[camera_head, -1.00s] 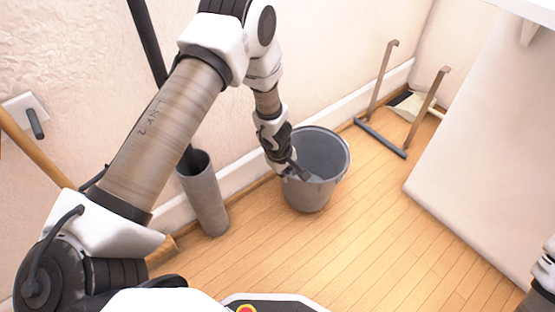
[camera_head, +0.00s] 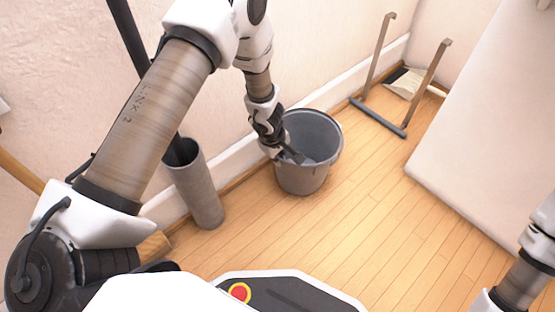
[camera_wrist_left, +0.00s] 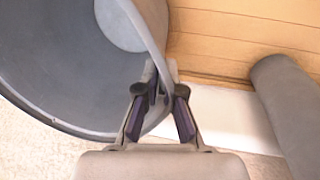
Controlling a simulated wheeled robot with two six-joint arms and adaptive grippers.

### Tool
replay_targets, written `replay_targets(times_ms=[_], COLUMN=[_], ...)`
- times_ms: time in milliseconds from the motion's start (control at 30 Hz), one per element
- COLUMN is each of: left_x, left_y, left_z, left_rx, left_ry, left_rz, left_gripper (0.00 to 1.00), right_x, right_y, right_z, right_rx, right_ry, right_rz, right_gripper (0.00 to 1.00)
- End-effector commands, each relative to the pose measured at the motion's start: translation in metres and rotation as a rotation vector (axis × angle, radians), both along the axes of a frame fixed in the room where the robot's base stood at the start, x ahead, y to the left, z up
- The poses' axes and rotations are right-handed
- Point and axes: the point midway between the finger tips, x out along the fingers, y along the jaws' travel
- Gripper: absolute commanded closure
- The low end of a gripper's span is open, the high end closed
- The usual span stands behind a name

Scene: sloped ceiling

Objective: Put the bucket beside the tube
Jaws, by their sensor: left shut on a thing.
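The grey bucket (camera_head: 303,180) is upright on the wooden floor near the wall, or just above it; I cannot tell which. My left gripper (camera_head: 290,155) is shut on the bucket's rim on its left side. In the left wrist view the bucket (camera_wrist_left: 60,75) opens to the left and its wall runs between the two fingers of the gripper (camera_wrist_left: 163,105). The grey tube (camera_head: 200,190) stands against the wall to the left of the bucket, with a gap between them. The tube (camera_wrist_left: 290,105) also shows at the right of the left wrist view. My right gripper is out of view.
A dark pole (camera_head: 135,45) stands in the tube. A metal frame (camera_head: 380,117) and a pale dustpan-like thing (camera_head: 405,83) are in the far corner. A white panel (camera_head: 490,130) stands at the right. The floor in the middle is clear.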

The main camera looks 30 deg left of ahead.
Motion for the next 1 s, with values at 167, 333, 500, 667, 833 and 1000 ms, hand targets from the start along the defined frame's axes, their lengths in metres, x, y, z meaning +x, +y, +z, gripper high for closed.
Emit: replay_targets(times_ms=[167,333,500,667,833,1000], left_x=[0.001,0.000,0.000,0.000,-0.002,-0.009], left_y=[0.000,0.000,0.000,0.000,0.001,0.004], left_z=[0.002,-0.002,-0.001,-0.001,0.018,0.064], left_rx=[0.000,0.000,0.000,0.000,0.000,-0.001], left_ry=[-0.001,-0.001,0.000,0.000,-0.001,-0.002], left_rz=[0.000,0.000,0.000,0.000,0.000,0.000], left_gripper=[1.00,0.84,0.69,0.69,0.69,0.69], right_x=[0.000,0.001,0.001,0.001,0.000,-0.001], right_y=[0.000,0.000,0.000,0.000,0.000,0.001], right_z=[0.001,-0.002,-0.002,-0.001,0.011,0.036], right_rx=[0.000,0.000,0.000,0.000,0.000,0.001], right_ry=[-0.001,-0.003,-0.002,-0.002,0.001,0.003], right_rz=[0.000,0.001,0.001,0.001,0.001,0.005], right_gripper=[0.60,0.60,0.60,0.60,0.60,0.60])
